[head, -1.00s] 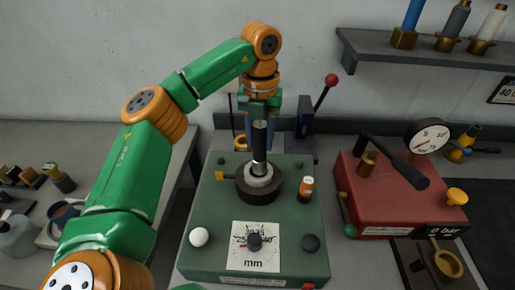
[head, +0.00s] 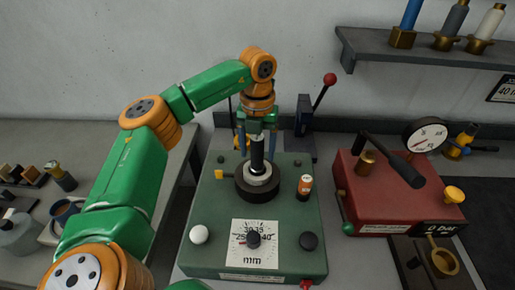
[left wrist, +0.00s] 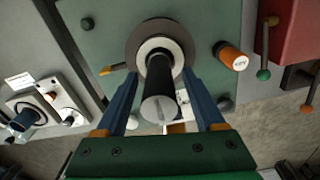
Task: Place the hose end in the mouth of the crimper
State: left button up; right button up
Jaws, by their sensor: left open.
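The crimper is a green bench machine (head: 215,240) with a dark round mouth and a pale inner ring (head: 258,190). The black hose end (head: 257,152) stands upright in that mouth. In the left wrist view the hose (left wrist: 160,80) has a grey cut face toward the camera, and its far end is inside the crimper's ring (left wrist: 137,42). My left gripper (head: 257,140) is open above the mouth, with one blue finger on each side of the hose. In the left wrist view there is a gap between the hose and both fingers (left wrist: 160,105). My right gripper is out of view.
A red gauge unit (head: 385,195) is to the right. A shelf with fittings (head: 430,52) is above right.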

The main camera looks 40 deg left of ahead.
pick_arm(q)
jog(key=shift+r, duration=0.45)
notch_tip(320, 180, up, 6)
jog(key=shift+w+r, duration=0.1)
jog(key=shift+r, duration=0.05)
notch_tip(320, 180, up, 5)
jog(key=shift+r+p, duration=0.1)
jog(key=shift+p, duration=0.7)
